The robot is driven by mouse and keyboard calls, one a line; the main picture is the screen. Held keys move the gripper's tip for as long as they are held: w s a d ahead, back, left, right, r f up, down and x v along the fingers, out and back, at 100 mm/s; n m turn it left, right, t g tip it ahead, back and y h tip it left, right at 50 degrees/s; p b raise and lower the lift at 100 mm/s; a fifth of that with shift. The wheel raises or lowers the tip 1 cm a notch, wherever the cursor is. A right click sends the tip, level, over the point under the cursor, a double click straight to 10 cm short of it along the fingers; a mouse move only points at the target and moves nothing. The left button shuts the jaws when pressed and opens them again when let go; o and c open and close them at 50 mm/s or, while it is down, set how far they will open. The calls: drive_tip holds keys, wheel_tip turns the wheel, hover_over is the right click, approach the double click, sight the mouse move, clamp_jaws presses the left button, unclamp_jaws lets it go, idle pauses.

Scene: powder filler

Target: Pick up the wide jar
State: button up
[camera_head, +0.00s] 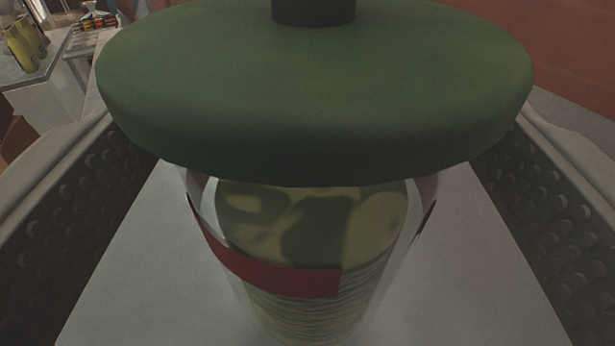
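The wide jar (320,240) fills the middle of the head camera view, close up and upright. It has a broad dark green lid (315,90) with a dark knob on top, clear sides, a red band and yellow-green contents. My gripper (315,118) is open around the jar. One dark, dimpled finger pad is at the left and one at the right. A gap shows between each pad and the jar's body. The lid hides part of the fingers' far ends, and the jar's base is out of clear view.
A pale flat surface (120,285) shows between the finger pads on both sides of the jar. At the far upper left, yellow-green bottles (20,45) stand on a grey counter. A reddish surface (580,50) is at the upper right.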

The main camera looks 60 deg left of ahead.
drive_tip(key=x, duration=0.2)
drive_tip(key=shift+w+a, duration=0.15)
drive_tip(key=shift+a, duration=0.15)
drive_tip(key=c, duration=1)
drive_tip(key=shift+c, duration=0.2)
wheel_tip(320, 180, up, 20)
idle(0.9)
